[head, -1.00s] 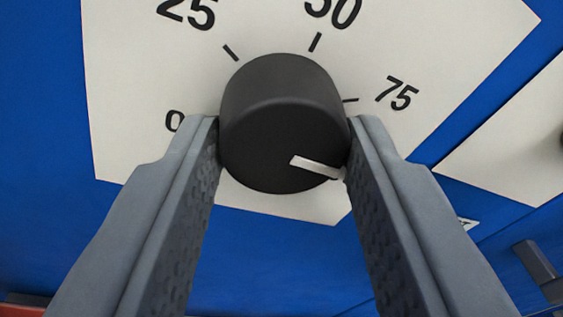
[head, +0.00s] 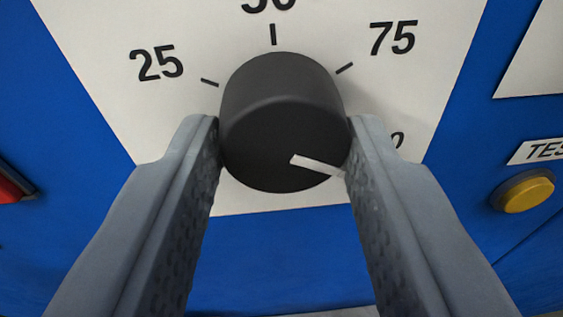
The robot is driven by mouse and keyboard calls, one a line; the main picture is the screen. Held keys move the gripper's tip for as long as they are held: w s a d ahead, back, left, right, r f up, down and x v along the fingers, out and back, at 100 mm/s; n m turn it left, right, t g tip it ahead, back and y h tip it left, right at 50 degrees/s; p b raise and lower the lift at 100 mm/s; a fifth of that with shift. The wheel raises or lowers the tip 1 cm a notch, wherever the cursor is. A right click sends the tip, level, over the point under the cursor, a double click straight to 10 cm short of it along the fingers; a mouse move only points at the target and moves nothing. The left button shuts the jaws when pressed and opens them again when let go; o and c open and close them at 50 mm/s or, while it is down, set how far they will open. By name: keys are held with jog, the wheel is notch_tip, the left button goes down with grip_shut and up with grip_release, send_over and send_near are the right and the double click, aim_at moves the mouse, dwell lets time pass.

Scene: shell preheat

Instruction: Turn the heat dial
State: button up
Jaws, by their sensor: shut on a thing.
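The heat dial is a round black knob (head: 275,125) with a white pointer line (head: 316,166), in the middle of the head view. My gripper (head: 284,150) is shut on it, one grey finger on each side. The pointer aims right and slightly down, roughly towards a partly hidden number ending in 0 (head: 397,140), past the 75 mark (head: 392,37). The right finger hides most of that number and any tick there. The 25 mark (head: 157,62) is at the upper left and the 50 mark is cut off at the top.
The white scale plate (head: 190,110) is on a blue panel (head: 270,260). A yellow button (head: 523,191) stands at the right under a label reading TES (head: 540,150), cut off by the frame. A red part (head: 12,186) shows at the left edge, and another white plate (head: 535,60) at the upper right.

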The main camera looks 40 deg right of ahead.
jog(key=o, duration=1)
jog(key=shift+s+a, duration=0.1)
jog(key=v, duration=1.7)
jog(key=shift+a+f, duration=0.1)
jog(key=s+d+r+n+g+y, duration=0.1)
jog(key=s+d+n+g+y, duration=0.2)
jog(key=d, duration=0.7)
jog(key=s+d+r+n+g+y, duration=0.1)
jog(key=s+d+n+y, duration=0.2)
jog(key=d, duration=0.8)
jog(key=s+d+r+n+t+y, duration=0.1)
jog(key=s+d+r+t, duration=0.2)
jog(key=s+r, duration=0.2)
jog(key=s+d+r+n+t+y, duration=0.1)
jog(key=s+d+r+t+y, duration=0.1)
jog(key=s+d+r+t, duration=0.1)
jog(key=s+d+r+n+t+y, duration=0.1)
jog(key=s+d+r+t+y, duration=0.1)
jog(key=s+d+r, duration=0.3)
jog(key=shift+s+d+r+t, duration=0.1)
jog(key=shift+s+r+t, duration=0.1)
jog(key=shift+s+r, duration=0.5)
jog(key=shift+s+d+r+t, duration=0.1)
jog(key=shift+s+r+t, duration=0.1)
jog(key=shift+s+r, duration=0.45)
